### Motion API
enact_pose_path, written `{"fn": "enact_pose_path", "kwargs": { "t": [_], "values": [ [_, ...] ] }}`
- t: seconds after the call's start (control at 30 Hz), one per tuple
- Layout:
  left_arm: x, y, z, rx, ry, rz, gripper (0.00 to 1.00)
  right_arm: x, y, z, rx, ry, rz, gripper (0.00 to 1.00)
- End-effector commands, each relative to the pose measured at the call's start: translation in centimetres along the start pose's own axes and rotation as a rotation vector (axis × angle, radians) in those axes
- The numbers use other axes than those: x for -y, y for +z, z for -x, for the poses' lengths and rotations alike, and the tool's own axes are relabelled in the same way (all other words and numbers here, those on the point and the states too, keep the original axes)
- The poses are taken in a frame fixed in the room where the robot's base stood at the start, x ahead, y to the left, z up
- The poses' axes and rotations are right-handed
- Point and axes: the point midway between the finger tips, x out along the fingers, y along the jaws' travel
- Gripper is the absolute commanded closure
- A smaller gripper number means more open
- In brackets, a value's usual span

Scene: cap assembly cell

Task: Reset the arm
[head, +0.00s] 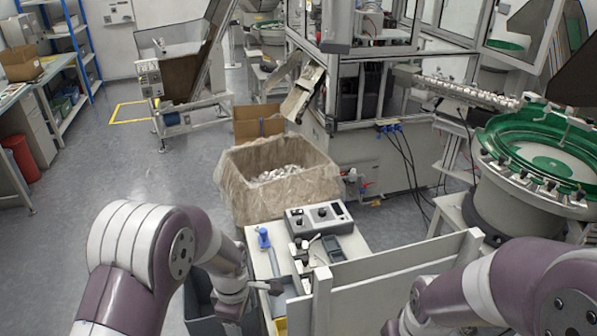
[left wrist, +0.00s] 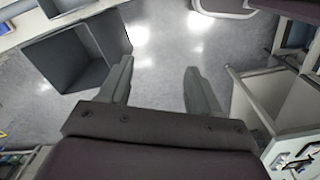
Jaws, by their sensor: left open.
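My left gripper (head: 268,287) is at the left side of the small white work table (head: 262,268), low in the head view. In the left wrist view my left gripper (left wrist: 158,78) is open, with nothing between its two fingers and grey floor beyond them. My right arm comes in from the lower right of the head view. Its gripper does not show.
A grey bin (left wrist: 78,58) stands close to the left finger. A control box (head: 318,216), a blue-topped item (head: 263,236) and upright white panels (head: 385,272) are on the table. A lined carton (head: 237,190) with pale parts and a green bowl feeder (head: 548,160) stand beyond.

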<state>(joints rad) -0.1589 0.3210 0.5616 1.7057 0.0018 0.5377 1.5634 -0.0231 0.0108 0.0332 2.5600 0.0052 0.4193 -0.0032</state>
Motion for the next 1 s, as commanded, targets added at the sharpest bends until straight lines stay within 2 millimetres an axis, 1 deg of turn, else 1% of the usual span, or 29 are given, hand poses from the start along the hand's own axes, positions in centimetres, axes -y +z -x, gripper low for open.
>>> {"fn": "enact_pose_path", "kwargs": {
  "t": [0.03,0.17,0.27,0.37,0.47,0.6,0.7,0.8,1.0],
  "values": [
    [0.3,-0.2,0.0,0.0,0.004,-0.045,0.37,0.0,0.1,-0.5,0.0,0.0,0.0,1.0],
    [1.5,-0.7,0.8,-0.002,0.016,-0.208,0.37,0.0,0.2,-1.3,0.0,0.0,0.0,1.0],
    [2.9,-1.3,1.4,-0.007,0.028,-0.375,0.37,0.0,0.3,-2.1,0.0,0.0,0.0,1.0],
    [4.8,-1.8,2.0,-0.016,0.042,-0.586,0.37,0.0,0.4,-3.1,0.0,0.0,0.0,1.0],
    [7.1,-2.4,2.6,-0.032,0.058,-0.826,0.37,0.0,0.5,-4.2,0.0,0.0,0.0,1.0],
    [10.8,-2.9,2.9,-0.063,0.073,-1.171,0.37,0.0,0.7,-5.6,0.0,0.0,0.0,1.0],
    [12.8,-3.1,3.0,-0.08,0.074,-1.349,0.37,0.0,0.7,-6.1,0.0,0.0,0.0,1.0],
    [13.6,-3.1,3.1,-0.087,0.074,-1.421,0.37,0.0,0.7,-6.1,0.0,0.0,0.0,1.0],
    [13.6,-3.1,3.2,-0.086,0.073,-1.429,0.37,0.0,0.7,-6.0,0.0,0.0,0.0,1.0]
  ]
}}
